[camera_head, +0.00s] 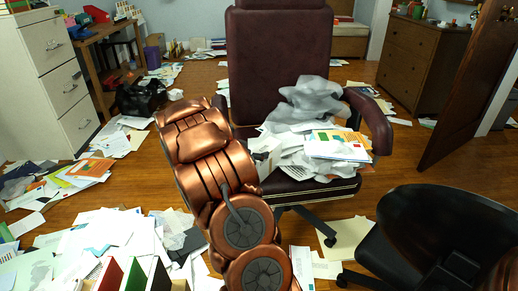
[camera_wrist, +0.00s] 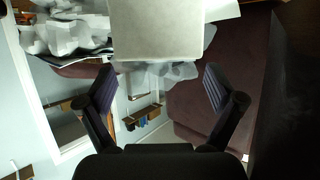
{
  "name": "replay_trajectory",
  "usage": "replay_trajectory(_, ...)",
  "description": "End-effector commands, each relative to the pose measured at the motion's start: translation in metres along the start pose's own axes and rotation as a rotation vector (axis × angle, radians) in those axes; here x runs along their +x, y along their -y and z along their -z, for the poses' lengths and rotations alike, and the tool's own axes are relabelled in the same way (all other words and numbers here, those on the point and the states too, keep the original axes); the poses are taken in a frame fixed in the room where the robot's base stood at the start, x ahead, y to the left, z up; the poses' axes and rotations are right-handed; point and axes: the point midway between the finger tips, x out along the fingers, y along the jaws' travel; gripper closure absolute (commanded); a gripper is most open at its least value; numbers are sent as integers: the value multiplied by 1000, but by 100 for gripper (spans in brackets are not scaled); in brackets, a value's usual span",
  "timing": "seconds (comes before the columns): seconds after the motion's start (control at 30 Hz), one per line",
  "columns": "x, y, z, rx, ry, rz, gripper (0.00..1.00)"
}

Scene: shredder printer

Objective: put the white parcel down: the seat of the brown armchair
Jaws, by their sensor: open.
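The brown armchair (camera_head: 279,60) stands in the middle of the head view, with its back upright. Its seat (camera_head: 310,186) carries a heap of loose papers (camera_head: 290,150). In the wrist view, a pale, flat-faced block that looks like the white parcel (camera_wrist: 156,30) is at the top, by the papers (camera_wrist: 70,35). My gripper (camera_wrist: 158,75) is open, with its two fingers spread apart and nothing between them. The parcel is beyond the fingertips. I cannot make out the parcel or my gripper's fingers in the head view, where my copper arm covers the seat's left side.
Grey crumpled plastic (camera_head: 312,102) tops the paper heap, beside the right armrest (camera_head: 370,120). A black chair (camera_head: 425,235) stands at the front right. A white drawer cabinet (camera_head: 55,85) is at the left. Papers litter the floor; bare wood shows at the right.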

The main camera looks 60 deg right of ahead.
Motion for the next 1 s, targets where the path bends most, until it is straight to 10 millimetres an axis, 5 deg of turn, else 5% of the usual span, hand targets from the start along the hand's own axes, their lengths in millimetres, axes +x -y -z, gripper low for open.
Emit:
replay_trajectory(0.27, -13, 0, -1, -2, 2, 1, 8)
replay_trajectory(1.0, -11, -2, 0, 0, 1, -3, 8)
